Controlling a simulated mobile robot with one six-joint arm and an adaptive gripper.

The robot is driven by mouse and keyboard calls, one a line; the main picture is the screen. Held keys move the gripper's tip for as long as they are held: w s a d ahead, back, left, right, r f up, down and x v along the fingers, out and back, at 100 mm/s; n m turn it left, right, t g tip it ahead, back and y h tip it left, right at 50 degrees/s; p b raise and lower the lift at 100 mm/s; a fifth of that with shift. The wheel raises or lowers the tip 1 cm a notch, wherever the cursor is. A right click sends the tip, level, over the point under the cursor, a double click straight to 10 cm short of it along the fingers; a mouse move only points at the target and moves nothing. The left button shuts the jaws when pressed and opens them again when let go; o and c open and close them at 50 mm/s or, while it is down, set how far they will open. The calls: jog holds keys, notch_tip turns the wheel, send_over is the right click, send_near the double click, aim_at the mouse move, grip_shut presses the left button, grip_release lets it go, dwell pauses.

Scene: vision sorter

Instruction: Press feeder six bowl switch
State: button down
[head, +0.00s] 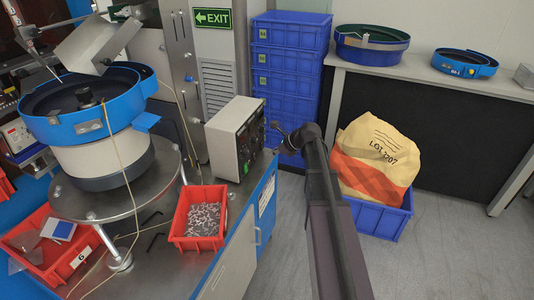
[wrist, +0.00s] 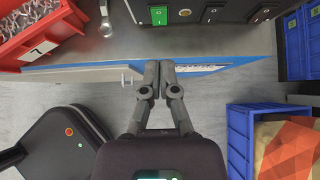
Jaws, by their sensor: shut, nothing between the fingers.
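A control box (head: 236,135) with a beige side and a dark front stands at the cabinet's right edge. Labels are too small to read, so I cannot tell which is the feeder six bowl switch. My gripper (head: 281,129) is shut and empty, just right of the box front. In the wrist view its fingertips (wrist: 159,66) are together, below and apart from the switches.
A blue-rimmed bowl feeder (head: 100,160) stands left on the metal cabinet top. A red bin of small parts (head: 184,238) sits beside the box; another red bin marked 6 (head: 55,270) is farther left. Stacked blue crates (head: 290,60) and a sack in a crate (head: 375,220) stand right.

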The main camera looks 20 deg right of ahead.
jog(key=shift+s+d+r+p, duration=0.25)
jog(key=shift+d+r+p, duration=0.05)
jog(key=shift+r, duration=0.15)
dwell(0.4)
jog(key=s+a+r+n+g+h+p, duration=0.1)
jog(key=s+a+n+g+h+p, duration=0.2)
jog(key=s+n, duration=0.9)
jog(key=s+a+r+n+g+h+p, duration=0.2)
jog(key=s+a+n+p, duration=0.4)
jog(key=n, duration=0.8)
jog(key=s+a+g+h, duration=0.1)
jog(key=s+a+h, duration=0.1)
jog(key=s, duration=0.3)
jog(key=shift+s+a+r, duration=0.15)
jog(key=shift+s+a, duration=0.25)
jog(key=shift+a, duration=0.15)
